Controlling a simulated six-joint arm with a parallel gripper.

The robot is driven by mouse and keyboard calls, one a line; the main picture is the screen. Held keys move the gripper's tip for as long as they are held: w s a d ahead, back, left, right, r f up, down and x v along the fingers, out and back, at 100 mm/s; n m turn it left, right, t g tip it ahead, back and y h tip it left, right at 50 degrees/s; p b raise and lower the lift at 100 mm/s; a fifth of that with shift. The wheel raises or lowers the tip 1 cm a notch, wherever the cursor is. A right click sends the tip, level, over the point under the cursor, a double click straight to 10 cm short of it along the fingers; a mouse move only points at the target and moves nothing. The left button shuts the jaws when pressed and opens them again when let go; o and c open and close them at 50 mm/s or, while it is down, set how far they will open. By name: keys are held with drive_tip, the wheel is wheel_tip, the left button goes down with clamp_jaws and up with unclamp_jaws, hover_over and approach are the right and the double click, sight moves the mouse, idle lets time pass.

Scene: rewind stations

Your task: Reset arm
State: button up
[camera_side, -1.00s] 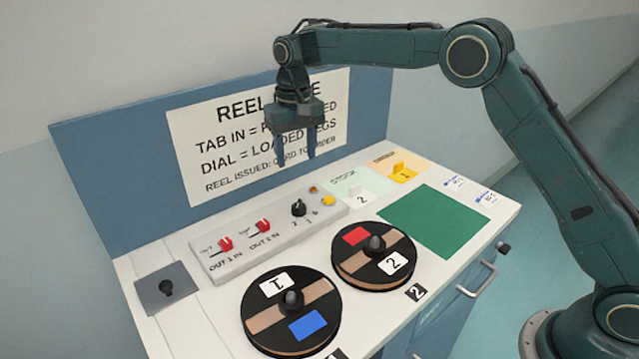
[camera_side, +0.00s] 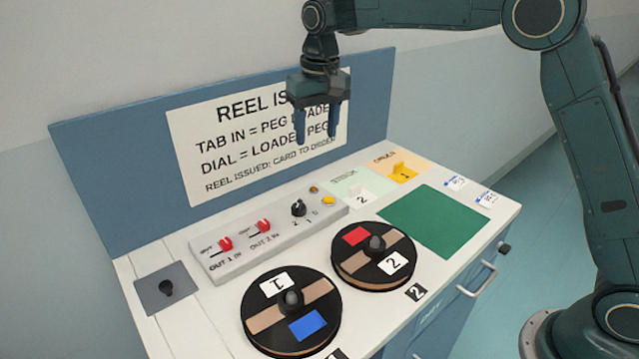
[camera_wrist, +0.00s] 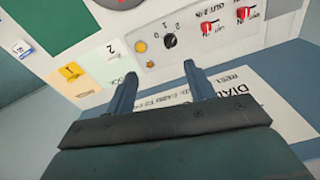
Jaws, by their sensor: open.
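My gripper (camera_side: 317,138) is open and empty. It hangs in the air above the back of the bench, in front of the printed sign (camera_side: 250,140). Its two fingers also show in the wrist view (camera_wrist: 160,82), apart with nothing between them. Two black reels lie on the bench: one (camera_side: 263,281) with a blue patch and a card marked 1, the other (camera_side: 352,268) with a red patch and a card marked 2. The control strip (camera_side: 225,267) carries two red switches (camera_side: 225,244) (camera_side: 263,226), a black dial (camera_side: 299,208) and a yellow button (camera_side: 328,200).
A green mat (camera_side: 434,220) lies bare. A grey plate with a black knob (camera_side: 166,288) is at the left. The blue back panel (camera_side: 105,180) rises behind the bench.

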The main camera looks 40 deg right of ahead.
drive_tip(key=s+d+r+t, duration=0.1)
drive_tip(key=s+d+r, duration=0.25)
drive_tip(key=s, duration=0.55)
drive_tip(key=s+d+r+t, duration=0.1)
drive_tip(key=s+d+r, duration=0.1)
drive_tip(key=s+r, duration=0.5)
drive_tip(key=s+d+f+n+t, duration=0.1)
drive_tip(key=s+f, duration=0.3)
drive_tip(key=s, duration=0.6)
drive_tip(key=s+d+f+t, duration=0.1)
drive_tip(key=s+f, duration=0.3)
drive_tip(key=s, duration=0.5)
drive_tip(key=shift+s+d+n+t, duration=0.2)
drive_tip(key=shift+s+n+t, duration=0.2)
